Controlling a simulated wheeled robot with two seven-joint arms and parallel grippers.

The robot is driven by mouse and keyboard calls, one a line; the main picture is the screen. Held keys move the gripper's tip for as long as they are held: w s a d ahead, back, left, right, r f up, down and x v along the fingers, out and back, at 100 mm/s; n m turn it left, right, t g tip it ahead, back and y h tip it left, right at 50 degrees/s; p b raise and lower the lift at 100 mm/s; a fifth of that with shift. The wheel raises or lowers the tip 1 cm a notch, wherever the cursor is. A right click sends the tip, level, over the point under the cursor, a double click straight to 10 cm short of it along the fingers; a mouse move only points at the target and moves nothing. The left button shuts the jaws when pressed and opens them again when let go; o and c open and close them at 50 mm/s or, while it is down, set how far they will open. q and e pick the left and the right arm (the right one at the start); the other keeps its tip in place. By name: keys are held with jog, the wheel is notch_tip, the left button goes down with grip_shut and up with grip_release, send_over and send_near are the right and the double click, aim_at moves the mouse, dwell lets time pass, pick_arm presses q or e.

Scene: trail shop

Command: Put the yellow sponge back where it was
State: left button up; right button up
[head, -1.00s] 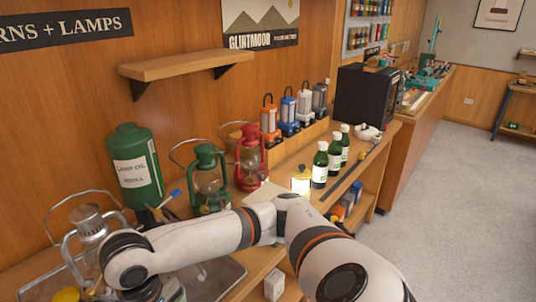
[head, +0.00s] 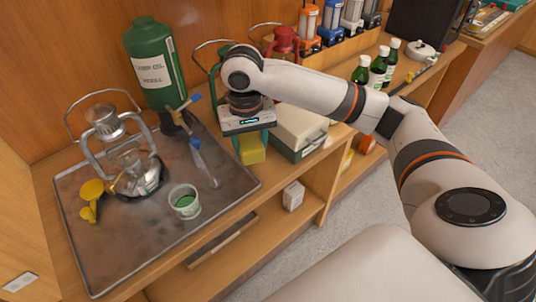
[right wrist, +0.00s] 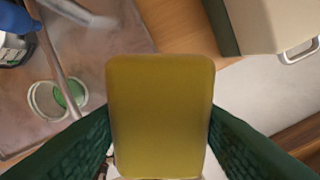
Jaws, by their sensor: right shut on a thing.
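The yellow sponge (head: 252,152) is held in my right gripper (head: 250,138), just beyond the right edge of the metal tray (head: 118,250) and beside the cream and green case (head: 300,130). In the right wrist view the sponge (right wrist: 160,115) fills the middle, clasped between the two green fingers of the gripper (right wrist: 160,142). Wooden counter shows past it, and the case stands to its upper right. Whether the sponge touches the counter I cannot tell. My left gripper is not in view.
The tray holds a silver lantern (head: 125,165), a yellow funnel (head: 92,190) and a cup with green content (head: 185,203). A green lamp oil container (head: 150,65) stands behind. Green bottles (head: 378,70) stand farther right. The counter's front edge is close below the sponge.

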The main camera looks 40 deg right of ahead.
jog(key=w+d+r+m, duration=0.4)
jog(key=w+d, duration=0.2)
jog(key=d, duration=0.1)
notch_tip(320, 180, down, 18)
jog(key=shift+s+p, duration=0.1)
jog(key=shift+p, duration=1)
jog(key=shift+f, duration=0.15)
jog(key=o, duration=0.9)
notch_tip(320, 180, up, 12)
jog(key=shift+r+b, duration=0.2)
jog(key=shift+b, duration=0.55)
jog(key=shift+f, duration=0.1)
